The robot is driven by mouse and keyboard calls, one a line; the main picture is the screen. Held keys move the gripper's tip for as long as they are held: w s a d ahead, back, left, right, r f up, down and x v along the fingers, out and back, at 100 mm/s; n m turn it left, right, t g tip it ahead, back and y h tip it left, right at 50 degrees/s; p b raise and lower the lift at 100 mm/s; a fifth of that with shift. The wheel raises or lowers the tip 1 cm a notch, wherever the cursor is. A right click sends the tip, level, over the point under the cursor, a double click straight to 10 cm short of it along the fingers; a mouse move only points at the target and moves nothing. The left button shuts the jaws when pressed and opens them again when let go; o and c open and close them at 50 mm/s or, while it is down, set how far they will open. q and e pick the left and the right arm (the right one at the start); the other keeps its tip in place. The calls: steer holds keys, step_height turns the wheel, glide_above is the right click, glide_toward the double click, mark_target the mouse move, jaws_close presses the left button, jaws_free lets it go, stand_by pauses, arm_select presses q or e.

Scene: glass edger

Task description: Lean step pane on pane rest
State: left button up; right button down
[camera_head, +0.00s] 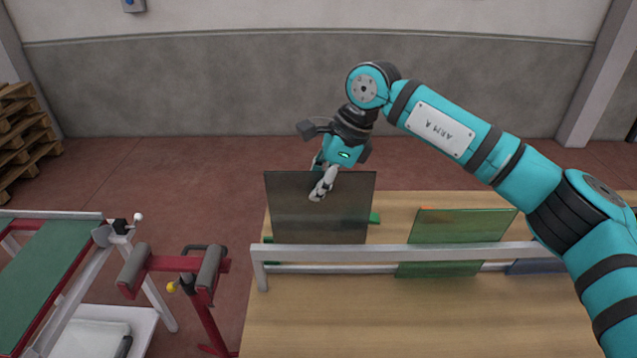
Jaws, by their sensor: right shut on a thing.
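A dark, see-through grey pane (300,215) stands roughly upright at the left end of the wooden table. My right gripper (322,188) is shut on its top edge, with one finger showing on the near face. The pane rest is a pale rail frame (450,253) running across the table. The pane's lower part is behind the rail; whether it touches the rail or the table I cannot tell. A green pane (462,228) leans at the rail further right. A blue pane (535,267) is partly hidden by my right arm. My left gripper is not in view.
The wooden table (400,320) has a clear front half. Small green pieces (374,218) show beside the grey pane. A red roller stand (190,264) and a green-topped conveyor (35,270) stand on the left. Pallets (22,135) are stacked at the far left.

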steer(key=shift+s+f+b, duration=0.25)
steer(key=shift+f+b, duration=0.5)
steer(key=shift+f, duration=0.1)
steer(key=shift+s+f+b, duration=0.2)
steer(key=shift+f+b, duration=0.6)
steer(key=shift+f, duration=0.05)
steer(key=shift+s+f+b, duration=0.25)
steer(key=shift+f+b, duration=0.5)
steer(key=shift+f, duration=0.1)
steer(key=shift+f+b, duration=0.45)
steer(key=shift+f, duration=0.1)
steer(key=c, duration=1.4)
jaws_free()
steer(key=shift+f, duration=0.1)
steer(key=d+r, duration=0.1)
steer(key=d, duration=0.3)
steer(key=s+d+r, duration=0.1)
steer(key=d, duration=0.3)
steer(key=d+r, duration=0.1)
steer(key=d, duration=0.4)
steer(key=shift+s, duration=0.35)
